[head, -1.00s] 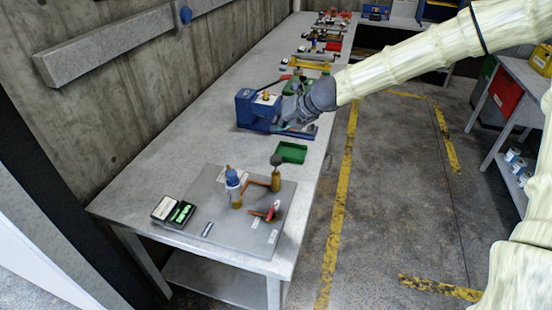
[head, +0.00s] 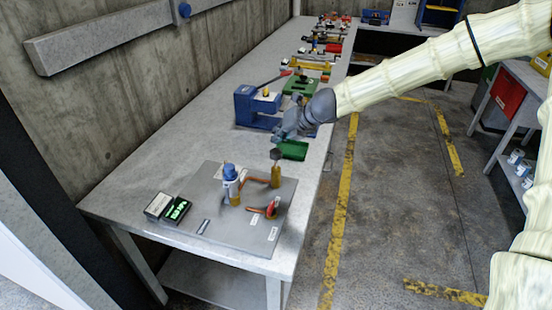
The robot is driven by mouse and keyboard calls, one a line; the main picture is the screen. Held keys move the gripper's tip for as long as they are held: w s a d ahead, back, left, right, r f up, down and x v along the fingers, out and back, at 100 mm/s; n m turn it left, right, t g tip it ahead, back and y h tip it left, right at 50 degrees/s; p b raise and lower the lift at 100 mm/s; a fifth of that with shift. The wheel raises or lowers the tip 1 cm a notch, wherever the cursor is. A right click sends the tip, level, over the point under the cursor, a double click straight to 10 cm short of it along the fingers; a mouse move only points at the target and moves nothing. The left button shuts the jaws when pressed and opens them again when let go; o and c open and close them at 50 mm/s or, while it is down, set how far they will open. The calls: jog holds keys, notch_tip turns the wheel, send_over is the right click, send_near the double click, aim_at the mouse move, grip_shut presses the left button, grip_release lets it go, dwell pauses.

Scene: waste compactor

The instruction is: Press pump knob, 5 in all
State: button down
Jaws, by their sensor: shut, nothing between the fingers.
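A grey plate (head: 215,225) lies on the near end of the bench. On it a brass post (head: 276,178) carries a dark knob (head: 276,154), which looks like the pump knob. A copper pipe (head: 255,184) runs from this post to a blue-topped cylinder (head: 231,175) with a white label. A red-handled brass fitting (head: 270,209) sits in front. My gripper (head: 278,138) is shut and empty, just beyond the dark knob in the picture. Whether it touches the knob cannot be told.
A small device with a lit green display (head: 177,209) lies at the plate's left. A blue machine with a lever (head: 257,106) and a green tray (head: 293,150) stand behind. Several tools line the far bench. The bench's left middle is clear.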

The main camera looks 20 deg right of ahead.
aim_at(278, 150)
jog(key=shift+f+b, duration=0.4)
jog(key=shift+f, duration=0.45)
dwell(0.8)
jog(key=shift+f+b, duration=0.35)
jog(key=shift+f, duration=0.05)
jog(key=shift+s+f+b, duration=0.1)
jog(key=shift+f+b, duration=1.6)
jog(key=shift+f, duration=0.25)
dwell(2.6)
jog(key=shift+r, duration=0.1)
jog(key=shift+r+p, duration=2.15)
jog(key=shift+r, duration=0.1)
